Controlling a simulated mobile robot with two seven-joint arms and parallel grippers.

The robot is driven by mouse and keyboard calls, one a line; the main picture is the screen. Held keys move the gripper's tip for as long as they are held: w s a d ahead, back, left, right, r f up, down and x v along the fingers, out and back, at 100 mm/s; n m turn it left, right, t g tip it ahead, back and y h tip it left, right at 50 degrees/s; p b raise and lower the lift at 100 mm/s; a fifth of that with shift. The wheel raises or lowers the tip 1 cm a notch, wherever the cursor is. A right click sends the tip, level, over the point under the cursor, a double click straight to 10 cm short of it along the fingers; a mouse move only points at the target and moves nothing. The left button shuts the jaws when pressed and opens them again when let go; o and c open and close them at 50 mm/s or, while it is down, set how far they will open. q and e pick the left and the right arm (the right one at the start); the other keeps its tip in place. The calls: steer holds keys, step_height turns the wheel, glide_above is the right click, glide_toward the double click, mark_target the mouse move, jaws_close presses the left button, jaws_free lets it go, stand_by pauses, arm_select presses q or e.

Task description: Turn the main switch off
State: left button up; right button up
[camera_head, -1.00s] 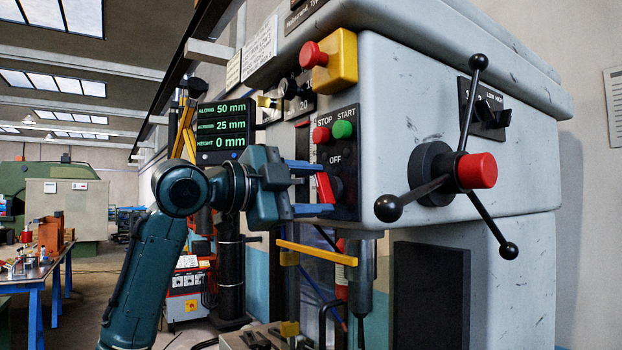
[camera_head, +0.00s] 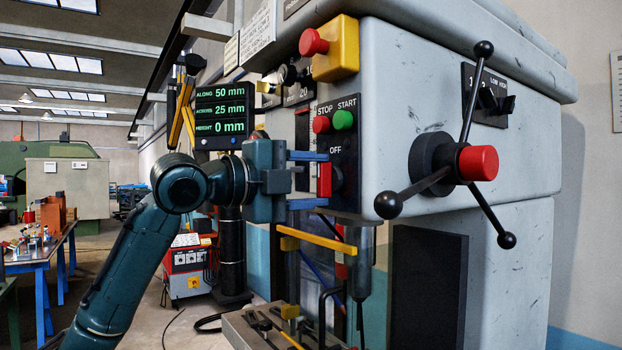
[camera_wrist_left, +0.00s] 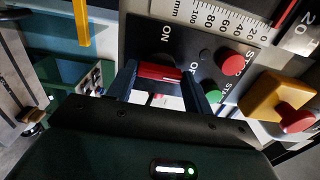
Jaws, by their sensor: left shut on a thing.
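The main switch's red handle (camera_head: 324,181) is on the black panel (camera_head: 346,190) at the machine's front. It stands upright in the head view, its upper end near the OFF mark. My left gripper (camera_head: 318,179) is shut on the handle, one blue finger above it and one below. The red handle also shows in the left wrist view (camera_wrist_left: 160,72), between the fingers of my left gripper (camera_wrist_left: 160,80). There the ON mark lies above it and the partly covered OFF mark lies by its right end. My right gripper is not in view.
A red STOP button (camera_head: 321,124) and green START button (camera_head: 343,120) sit just above the switch. A yellow box with a red button (camera_head: 334,50) is higher up. A three-armed feed handle (camera_head: 470,163) juts out at right. A yellow bar (camera_head: 317,240) runs below my gripper.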

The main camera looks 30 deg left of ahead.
arm_select(q)
steer(key=o, duration=1)
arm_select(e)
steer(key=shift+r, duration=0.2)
arm_select(q)
steer(key=shift+s+a, duration=0.1)
steer(key=shift+s, duration=0.15)
steer(key=b+v, duration=0.4)
steer(key=v, duration=0.8)
steer(key=shift+s+b, duration=0.3)
steer(key=shift+b, duration=0.05)
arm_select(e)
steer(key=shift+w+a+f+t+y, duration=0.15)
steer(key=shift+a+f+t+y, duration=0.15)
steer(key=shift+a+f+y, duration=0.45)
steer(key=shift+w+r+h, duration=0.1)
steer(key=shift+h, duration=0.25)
